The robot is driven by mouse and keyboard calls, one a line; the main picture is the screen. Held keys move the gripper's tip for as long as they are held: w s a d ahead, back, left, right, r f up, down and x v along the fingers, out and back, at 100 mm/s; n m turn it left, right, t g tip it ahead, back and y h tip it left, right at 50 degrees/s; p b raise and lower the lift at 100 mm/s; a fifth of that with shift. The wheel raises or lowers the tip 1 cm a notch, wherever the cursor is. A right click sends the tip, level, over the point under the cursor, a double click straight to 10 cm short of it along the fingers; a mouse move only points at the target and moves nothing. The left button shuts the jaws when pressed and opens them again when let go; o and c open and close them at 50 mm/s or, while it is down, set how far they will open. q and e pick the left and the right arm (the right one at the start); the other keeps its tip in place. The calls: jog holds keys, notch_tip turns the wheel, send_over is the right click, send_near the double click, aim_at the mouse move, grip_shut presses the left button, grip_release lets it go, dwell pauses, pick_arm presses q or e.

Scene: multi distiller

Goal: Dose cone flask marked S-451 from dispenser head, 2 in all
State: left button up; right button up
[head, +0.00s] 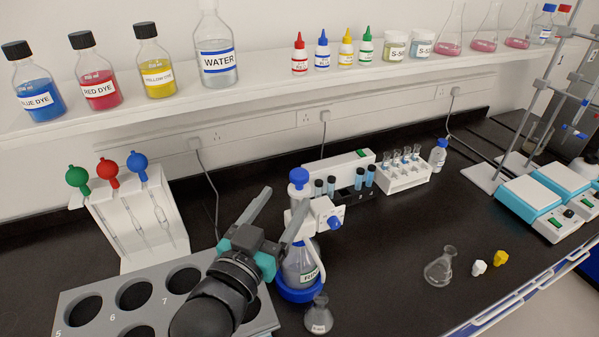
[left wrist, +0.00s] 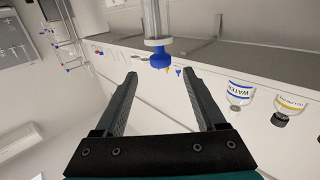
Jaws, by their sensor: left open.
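The bottle-top dispenser (head: 299,262) stands on the bench with a blue base, a white head (head: 322,212) and a blue top knob (head: 299,176). A small cone flask (head: 318,318) with a label too small to read stands upright in front of it. My left gripper (head: 288,196) is open and empty, its fingers raised beside the dispenser head. In the left wrist view the gripper (left wrist: 159,74) has its fingers wide apart, with the blue knob (left wrist: 161,60) just beyond and between the tips, not held. My right gripper is not in view.
A grey rack with round holes (head: 70,300) lies at the lower left, partly hidden by my arm. A pipette stand (head: 122,225) is behind it. Another cone flask (head: 440,267), a white stopper (head: 479,268) and a yellow stopper (head: 500,258) are at right.

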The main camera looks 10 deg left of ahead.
aim_at(296, 182)
pick_arm(q)
jog(key=w, duration=0.2)
jog(key=w+d, duration=0.1)
jog(key=w, duration=0.5)
jog(key=shift+d+p, duration=0.25)
jog(key=shift+p, duration=0.1)
grip_shut()
dwell(1.1)
